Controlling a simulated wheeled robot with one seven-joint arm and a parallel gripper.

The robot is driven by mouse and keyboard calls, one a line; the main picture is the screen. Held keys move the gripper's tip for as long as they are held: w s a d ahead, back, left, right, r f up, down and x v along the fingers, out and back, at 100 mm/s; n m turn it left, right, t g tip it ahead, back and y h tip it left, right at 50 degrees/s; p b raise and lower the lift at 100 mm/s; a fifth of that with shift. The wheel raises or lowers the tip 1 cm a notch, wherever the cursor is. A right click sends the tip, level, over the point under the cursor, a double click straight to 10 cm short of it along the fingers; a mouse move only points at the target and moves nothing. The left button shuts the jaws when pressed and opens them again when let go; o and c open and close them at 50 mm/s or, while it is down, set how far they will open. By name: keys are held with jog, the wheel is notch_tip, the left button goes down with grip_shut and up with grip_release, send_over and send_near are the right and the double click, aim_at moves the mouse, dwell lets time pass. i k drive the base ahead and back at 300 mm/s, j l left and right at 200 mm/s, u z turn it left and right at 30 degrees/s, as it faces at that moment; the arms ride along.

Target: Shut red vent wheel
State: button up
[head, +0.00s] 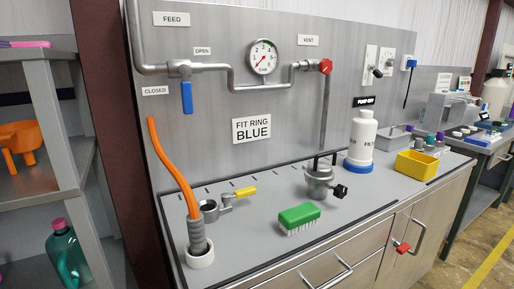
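The red vent wheel (326,66) sits on the grey pipe at the right of the panel, below and right of the VENT label (308,41). It is small here, and I cannot tell from its look whether it is open or shut. The pressure gauge (263,57) is on the same pipe to its left, with its needle pointing down and left. A pipe runs down from beside the wheel toward the bench. My gripper is not in view.
A blue lever (187,97) hangs down under the FEED label. On the bench (250,236) are an orange hose (172,162), a yellow-handled valve (245,192), a green brush (299,217), a metal pot (319,180), a white filter bottle (362,140) and a yellow bin (417,165).

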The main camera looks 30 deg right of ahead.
aim_at(326, 66)
jog(key=i+l, duration=0.15)
jog(key=l, duration=0.25)
jog(key=i+l, duration=0.15)
jog(key=l, duration=0.25)
jog(key=i+l, duration=0.15)
jog(key=l, duration=0.2)
jog(key=i+l, duration=0.15)
jog(key=l, duration=0.25)
